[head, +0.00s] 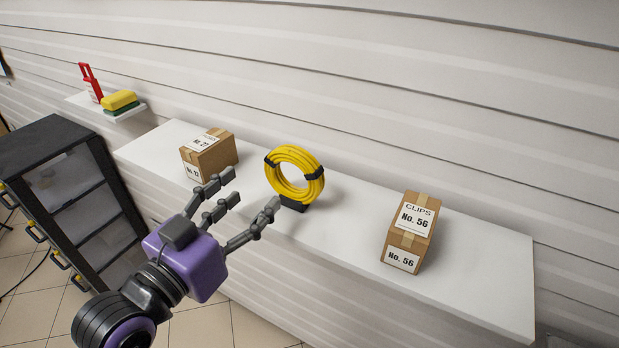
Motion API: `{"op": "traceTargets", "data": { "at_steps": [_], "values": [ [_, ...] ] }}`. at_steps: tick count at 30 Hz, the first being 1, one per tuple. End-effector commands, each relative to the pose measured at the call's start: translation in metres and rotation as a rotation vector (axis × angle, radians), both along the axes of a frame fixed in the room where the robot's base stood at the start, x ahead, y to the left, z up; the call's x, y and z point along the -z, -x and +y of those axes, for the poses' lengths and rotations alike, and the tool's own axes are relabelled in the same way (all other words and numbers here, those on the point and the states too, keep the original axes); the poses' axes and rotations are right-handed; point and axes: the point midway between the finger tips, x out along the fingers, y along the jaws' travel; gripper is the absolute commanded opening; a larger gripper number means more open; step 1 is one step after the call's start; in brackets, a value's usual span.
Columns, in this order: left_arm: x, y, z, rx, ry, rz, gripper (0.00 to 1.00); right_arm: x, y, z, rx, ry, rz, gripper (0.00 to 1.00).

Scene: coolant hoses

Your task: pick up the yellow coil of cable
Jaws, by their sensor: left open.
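The yellow coil of cable (313,171) stands upright on a small black base on the white shelf (350,229), with black ties around it. My left gripper (245,196) is purple with dark grey fingers. It is open and empty, in front of the shelf and to the left of the coil in the head view. One fingertip shows close to the coil's black base; I cannot tell whether it touches. My right gripper is not in view.
A cardboard box (209,157) stands left of the coil, partly behind the fingers. A box labelled No. 56 (409,234) stands at right. A dark drawer cabinet (77,200) is at left. A yellow-green sponge (119,101) lies on a small wall shelf.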

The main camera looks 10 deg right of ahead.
Motion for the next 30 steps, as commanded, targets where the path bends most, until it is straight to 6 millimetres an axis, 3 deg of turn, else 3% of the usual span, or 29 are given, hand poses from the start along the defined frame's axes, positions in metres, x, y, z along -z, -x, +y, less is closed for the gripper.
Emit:
{"op": "traceTargets", "data": {
  "at_steps": [6,22,30],
  "values": [
    [-0.005,-0.004,-0.005,0.007,0.0,-0.007,0.59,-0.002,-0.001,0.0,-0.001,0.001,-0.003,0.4],
    [-0.008,-0.056,-0.047,0.007,0.001,-0.009,0.59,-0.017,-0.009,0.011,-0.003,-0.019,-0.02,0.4],
    [-0.005,-0.06,-0.05,0.007,-0.001,-0.005,0.59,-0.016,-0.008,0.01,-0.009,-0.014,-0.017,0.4]
  ]
}}
